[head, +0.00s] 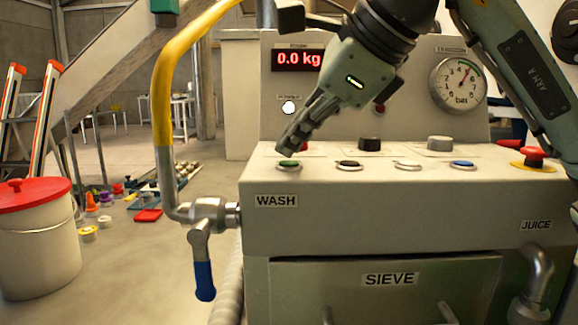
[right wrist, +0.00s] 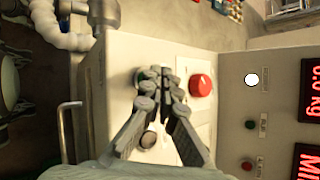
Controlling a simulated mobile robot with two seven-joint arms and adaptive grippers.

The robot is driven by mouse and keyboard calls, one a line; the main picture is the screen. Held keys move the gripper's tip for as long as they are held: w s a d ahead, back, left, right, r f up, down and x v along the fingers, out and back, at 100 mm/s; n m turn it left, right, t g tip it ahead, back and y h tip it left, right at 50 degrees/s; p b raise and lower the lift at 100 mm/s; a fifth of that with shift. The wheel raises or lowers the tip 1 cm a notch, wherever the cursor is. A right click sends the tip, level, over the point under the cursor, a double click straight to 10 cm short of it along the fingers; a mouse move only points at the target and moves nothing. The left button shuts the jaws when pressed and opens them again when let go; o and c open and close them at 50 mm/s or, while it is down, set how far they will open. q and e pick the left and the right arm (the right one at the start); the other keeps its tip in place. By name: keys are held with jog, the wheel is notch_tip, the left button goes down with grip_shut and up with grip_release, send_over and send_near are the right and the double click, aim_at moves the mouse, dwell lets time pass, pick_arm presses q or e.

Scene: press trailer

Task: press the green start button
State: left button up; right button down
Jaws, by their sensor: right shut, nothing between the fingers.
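The green button (head: 288,165) is at the left end of a row of buttons on the sloping ledge of the press panel. My right gripper (head: 290,145) points down at it, fingers together and empty, with the tips just above or on the button. I cannot tell whether they touch. In the right wrist view the closed fingertips (right wrist: 160,78) partly cover the green button (right wrist: 144,75). My left gripper is not in view.
Black (head: 348,165), white (head: 407,166) and blue (head: 461,166) buttons sit to the right in the row. A red mushroom button (head: 534,155) is at the far right. A red knob (right wrist: 200,85) is close beside my fingers. A yellow pipe (head: 164,95) rises at the left.

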aim_at(293, 164)
jog(key=shift+f+b, duration=0.4)
jog(key=shift+f, duration=0.1)
dwell(0.6)
jog(key=shift+r, duration=0.15)
jog(key=shift+r+p, duration=0.55)
jog(key=shift+r, duration=0.15)
jog(key=shift+r, duration=0.1)
notch_tip(293, 164, up, 5)
jog(key=p, duration=0.3)
dwell(0.3)
dwell(0.5)
